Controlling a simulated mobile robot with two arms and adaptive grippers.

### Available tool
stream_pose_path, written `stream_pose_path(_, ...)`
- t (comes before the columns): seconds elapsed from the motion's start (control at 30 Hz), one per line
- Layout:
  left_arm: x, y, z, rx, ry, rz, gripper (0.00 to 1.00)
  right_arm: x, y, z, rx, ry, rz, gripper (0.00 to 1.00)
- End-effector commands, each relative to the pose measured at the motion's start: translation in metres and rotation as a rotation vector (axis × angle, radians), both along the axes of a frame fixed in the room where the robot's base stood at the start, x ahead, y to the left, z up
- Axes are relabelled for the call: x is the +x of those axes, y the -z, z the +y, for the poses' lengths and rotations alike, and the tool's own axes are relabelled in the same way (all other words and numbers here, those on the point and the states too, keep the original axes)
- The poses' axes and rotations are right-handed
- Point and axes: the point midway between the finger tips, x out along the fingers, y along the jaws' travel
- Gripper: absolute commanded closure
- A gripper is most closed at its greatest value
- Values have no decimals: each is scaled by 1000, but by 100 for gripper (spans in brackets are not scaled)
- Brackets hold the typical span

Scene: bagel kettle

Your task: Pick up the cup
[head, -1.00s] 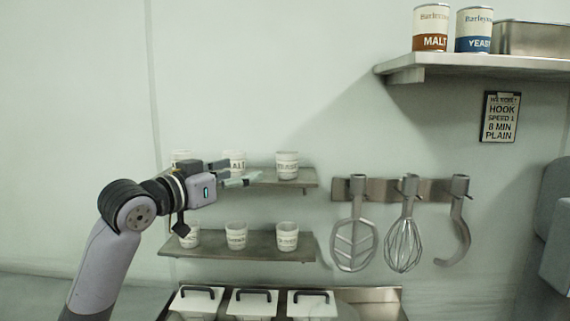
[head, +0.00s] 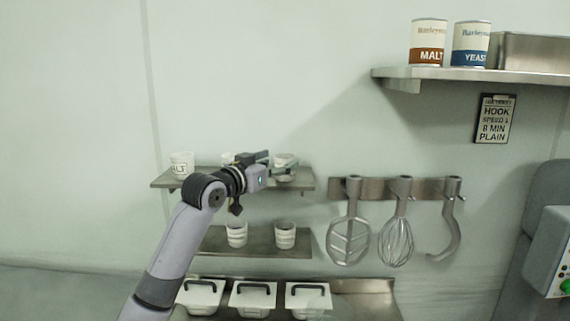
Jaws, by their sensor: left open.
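Small white cups with dark lettering stand on two wall shelves. On the upper shelf, the left cup (head: 181,164) is clear of my arm, and the middle cup (head: 227,158) is mostly hidden behind my gripper. The right cup (head: 287,175) is partly covered by my fingers. My left gripper (head: 280,165) is open at this right cup; I cannot tell whether the fingers touch it. On the lower shelf, a middle cup (head: 237,236) and a right cup (head: 285,235) show. My right gripper is out of view.
The upper shelf (head: 165,181) and lower shelf (head: 262,243) are narrow. Mixer tools (head: 397,235) hang from a rack on the right. Lidded white bins (head: 253,298) stand below. Malt (head: 428,42) and yeast (head: 471,44) cans sit on a high shelf.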

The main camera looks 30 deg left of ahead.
Motion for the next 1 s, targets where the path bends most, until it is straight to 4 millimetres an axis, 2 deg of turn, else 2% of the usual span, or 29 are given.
stream_pose_path(0.03,8,-7,-1,-4,2,2,33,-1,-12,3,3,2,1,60)
stream_pose_path(0.1,17,-9,-2,-5,2,1,33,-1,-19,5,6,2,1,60)
stream_pose_path(0.23,32,-6,-3,-3,2,2,33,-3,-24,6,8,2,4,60)
stream_pose_path(0.53,36,-3,-3,0,2,0,33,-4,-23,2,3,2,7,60)
stream_pose_path(1.0,35,-3,-2,-1,2,1,64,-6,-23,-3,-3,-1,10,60)
